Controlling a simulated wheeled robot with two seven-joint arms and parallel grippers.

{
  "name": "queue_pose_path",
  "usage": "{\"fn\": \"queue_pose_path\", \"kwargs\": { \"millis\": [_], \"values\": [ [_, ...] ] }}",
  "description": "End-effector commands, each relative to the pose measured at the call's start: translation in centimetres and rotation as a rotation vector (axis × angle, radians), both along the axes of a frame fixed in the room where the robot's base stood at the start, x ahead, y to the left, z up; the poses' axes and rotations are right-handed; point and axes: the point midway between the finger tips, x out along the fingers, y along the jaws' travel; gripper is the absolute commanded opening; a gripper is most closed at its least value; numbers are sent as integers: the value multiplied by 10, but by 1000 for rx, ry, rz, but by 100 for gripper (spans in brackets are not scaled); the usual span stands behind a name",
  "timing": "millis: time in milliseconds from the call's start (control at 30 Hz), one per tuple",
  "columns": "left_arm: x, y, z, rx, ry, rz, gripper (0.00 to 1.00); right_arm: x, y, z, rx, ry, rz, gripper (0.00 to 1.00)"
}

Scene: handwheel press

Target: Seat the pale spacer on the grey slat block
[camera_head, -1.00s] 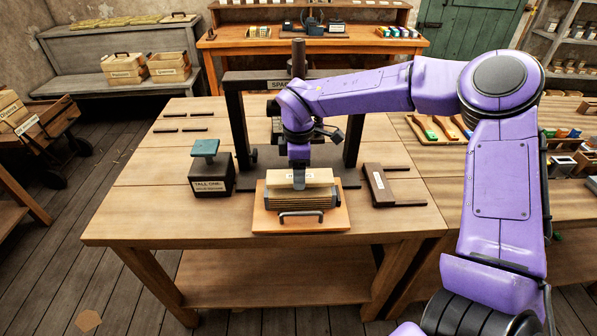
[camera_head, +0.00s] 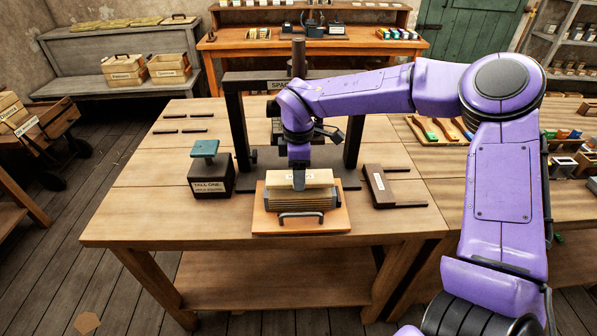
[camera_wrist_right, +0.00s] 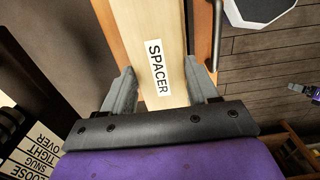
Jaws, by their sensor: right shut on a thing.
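The pale spacer (camera_head: 318,179) lies along the top of the grey slat block (camera_head: 305,201), which stands on an orange-brown board with a dark handle at its front. In the head view the spacer looks level and against the slats, but I cannot tell whether it rests fully on them. My right gripper (camera_head: 299,181) comes down from above and is shut on the spacer near its middle. In the right wrist view the spacer (camera_wrist_right: 157,68), labelled SPACER, sits between the two grey fingers (camera_wrist_right: 160,95). My left gripper is not in view.
The dark press frame (camera_head: 237,125) stands right behind the board. A dark block with a teal top (camera_head: 205,150) stands to the left. A dark brown labelled piece (camera_head: 378,186) lies to the right. The table's front left (camera_head: 160,220) is clear.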

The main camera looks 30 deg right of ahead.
Motion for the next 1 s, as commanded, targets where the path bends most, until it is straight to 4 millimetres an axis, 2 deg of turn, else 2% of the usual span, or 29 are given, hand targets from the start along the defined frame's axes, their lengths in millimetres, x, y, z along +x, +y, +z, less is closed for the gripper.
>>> {"fn": "queue_pose_path", "kwargs": {
  "millis": [1000],
  "values": [
    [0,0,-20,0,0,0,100,0,0,-21,0,0,0,26]
  ]
}}
